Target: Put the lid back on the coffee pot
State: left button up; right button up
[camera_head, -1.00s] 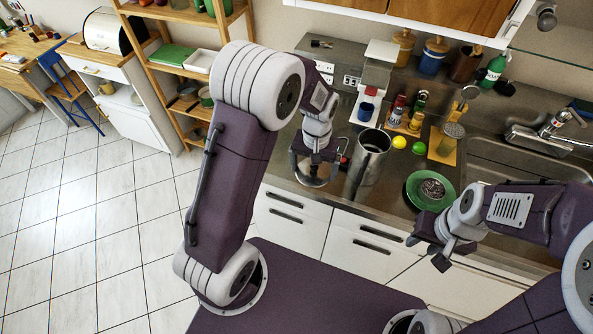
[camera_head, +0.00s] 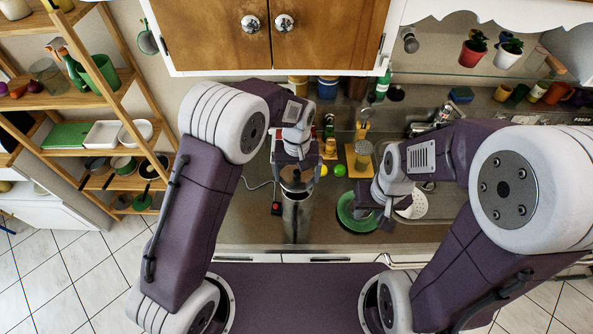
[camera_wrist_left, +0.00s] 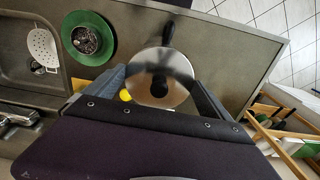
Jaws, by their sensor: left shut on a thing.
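My left gripper (camera_head: 297,176) is shut on the round metal lid (camera_head: 296,187), directly above the pot's mouth. In the left wrist view, the lid (camera_wrist_left: 150,66) with its black knob lies between the fingertips (camera_wrist_left: 159,78) and hides the mouth. The pot's dark handle (camera_wrist_left: 168,33) sticks out beyond it. I cannot tell whether the lid touches the rim. My right gripper (camera_head: 377,208) looks open and empty, above the green plate.
The green plate (camera_head: 345,212) lies right of the pot, with a white perforated utensil (camera_head: 415,206) farther right by the sink. A yellow ball (camera_head: 323,170) and green ball (camera_head: 340,170) lie behind.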

pick_arm(q)
jog(key=f+b, duration=0.1)
jog(key=w+f+b, duration=0.1)
jog(key=f, duration=0.1)
jog(key=w+f+b, duration=0.1)
jog(key=f, duration=0.1)
jog(key=shift+w+d+f, duration=0.15)
jog(key=shift+w+f, duration=0.05)
jog(key=shift+s+f+b, duration=0.15)
jog(key=shift+f+b, duration=0.15)
jog(key=shift+s+f, duration=0.1)
jog(key=shift+s, duration=0.4)
jog(key=shift+w+f, duration=0.1)
jog(key=shift+w, duration=0.3)
jog(key=shift+s+r, duration=0.2)
jog(key=shift+s, duration=0.25)
pick_arm(e)
jog(key=f, duration=0.1)
jog(key=w+f, duration=0.1)
jog(key=f, duration=0.2)
jog(key=shift+w+f, duration=0.25)
jog(key=shift+w, duration=0.05)
pick_arm(q)
jog(key=shift+w+f, duration=0.1)
jog(key=shift+w, duration=0.05)
pick_arm(e)
jog(key=shift+w+d, duration=0.1)
jog(key=shift+r, duration=0.15)
